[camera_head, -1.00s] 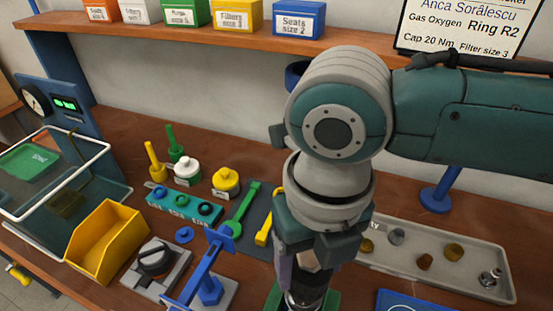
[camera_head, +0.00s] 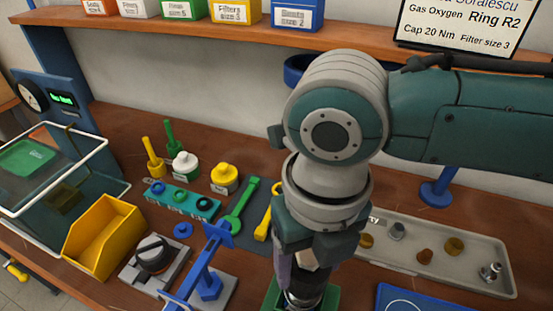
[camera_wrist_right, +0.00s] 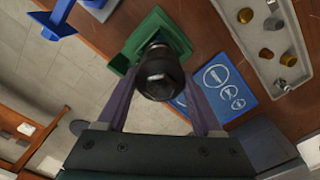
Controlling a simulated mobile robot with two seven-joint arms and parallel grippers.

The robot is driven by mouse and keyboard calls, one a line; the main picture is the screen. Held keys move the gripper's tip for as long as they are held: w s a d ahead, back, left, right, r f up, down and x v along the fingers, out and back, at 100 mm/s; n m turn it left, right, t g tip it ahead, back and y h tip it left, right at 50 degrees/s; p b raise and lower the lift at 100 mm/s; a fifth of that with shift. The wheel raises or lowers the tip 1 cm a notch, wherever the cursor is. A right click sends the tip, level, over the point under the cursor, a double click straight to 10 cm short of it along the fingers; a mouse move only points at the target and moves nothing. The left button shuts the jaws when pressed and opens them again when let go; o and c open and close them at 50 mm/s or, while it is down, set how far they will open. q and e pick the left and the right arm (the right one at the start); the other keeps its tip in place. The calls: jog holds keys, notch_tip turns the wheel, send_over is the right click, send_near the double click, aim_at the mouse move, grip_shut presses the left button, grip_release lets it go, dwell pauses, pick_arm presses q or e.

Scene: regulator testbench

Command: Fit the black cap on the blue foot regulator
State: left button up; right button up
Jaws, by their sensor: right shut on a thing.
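My right gripper (camera_wrist_right: 162,88) is shut on a dark cylindrical part, which looks like the black cap (camera_wrist_right: 160,70). In the right wrist view it sits upright-looking between the two fingers, over a green fixture (camera_wrist_right: 122,66). In the head view the same black part (camera_head: 303,300) shows at the bottom edge with a silvery band, under the gripper (camera_head: 303,277). The green fixture (camera_head: 271,297) is around and below it there. The blue foot regulator is not clearly visible; whatever is under the cap is hidden. My left gripper is not in view.
A grey tray (camera_head: 462,279) with small metal parts and a blue mat (camera_head: 400,300) lie right of the gripper. A blue stand (camera_head: 213,262), grey fixture with a black knob (camera_head: 152,255) and yellow bin (camera_head: 105,238) stand left. Green and yellow wrenches lie close by.

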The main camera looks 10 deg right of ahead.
jog(key=shift+f+b, duration=0.4)
jog(key=shift+f, duration=0.35)
dwell(0.8)
jog(key=shift+f, duration=0.3)
jog(key=shift+f+b, duration=0.55)
jog(key=shift+b, duration=0.05)
dwell(0.5)
jog(key=o, duration=1.3)
jog(key=shift+o, duration=0.7)
jog(key=shift+r, duration=0.1)
